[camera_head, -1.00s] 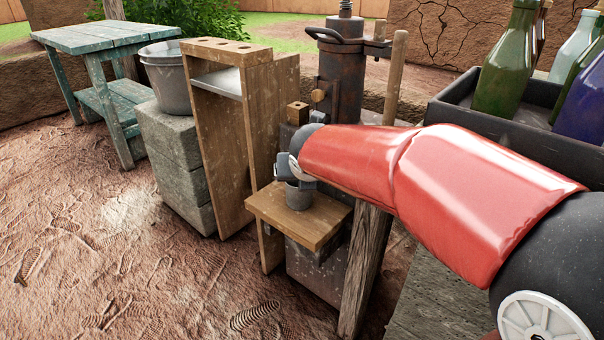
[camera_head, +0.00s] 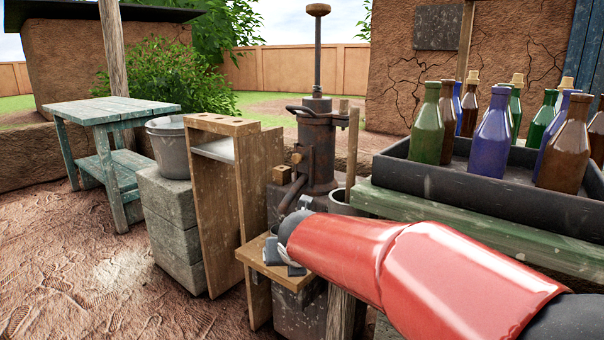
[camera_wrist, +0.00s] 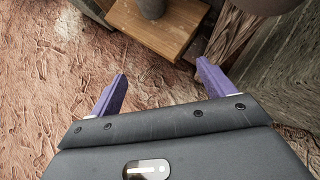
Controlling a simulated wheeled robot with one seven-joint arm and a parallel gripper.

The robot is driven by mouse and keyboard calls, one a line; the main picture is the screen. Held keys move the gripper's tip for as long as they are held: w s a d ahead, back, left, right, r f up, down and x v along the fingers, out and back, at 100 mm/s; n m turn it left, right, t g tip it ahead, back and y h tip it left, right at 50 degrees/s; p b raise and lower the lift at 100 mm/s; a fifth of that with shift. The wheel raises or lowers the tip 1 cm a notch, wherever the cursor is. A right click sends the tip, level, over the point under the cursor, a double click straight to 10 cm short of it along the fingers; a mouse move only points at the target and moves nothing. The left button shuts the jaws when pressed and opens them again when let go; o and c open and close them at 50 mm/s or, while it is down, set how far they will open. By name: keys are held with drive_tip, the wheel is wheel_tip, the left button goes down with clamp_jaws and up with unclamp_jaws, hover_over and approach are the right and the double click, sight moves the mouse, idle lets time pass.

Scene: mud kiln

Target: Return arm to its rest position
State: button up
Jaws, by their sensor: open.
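My red arm (camera_head: 410,265) reaches in from the lower right in the head view. My gripper (camera_wrist: 162,75) shows in the wrist view with its two purple fingers wide apart and nothing between them. A small wooden ledge (camera_wrist: 170,28) lies beyond the fingertips, with a dark grey cup (camera_wrist: 152,7) on it, cut off by the top edge. In the head view the gripper end of the arm hides part of the ledge (camera_head: 256,262), and I cannot make out the cup there.
A wooden rack (camera_head: 208,200), a stone block stack (camera_head: 170,225) with a metal bucket (camera_head: 170,150), and a rusty press (camera_head: 318,150) stand close behind the arm. A dark tray (camera_head: 450,185) of bottles is at right. Open ground (camera_head: 80,275) lies at left.

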drive_tip(key=s+d+r+m+g+h+p, duration=0.15)
drive_tip(key=s+d+r+m+p, duration=0.3)
drive_tip(key=s+d+m, duration=1.2)
drive_tip(key=s+d+m+g+p, duration=0.1)
drive_tip(key=s+m+p, duration=0.1)
drive_tip(key=s+m, duration=0.9)
drive_tip(key=m, duration=0.9)
drive_tip(key=shift+s+f+m+g+p, duration=0.2)
drive_tip(key=shift+f+m+g+p, duration=0.1)
drive_tip(key=shift+m+g+p, duration=0.1)
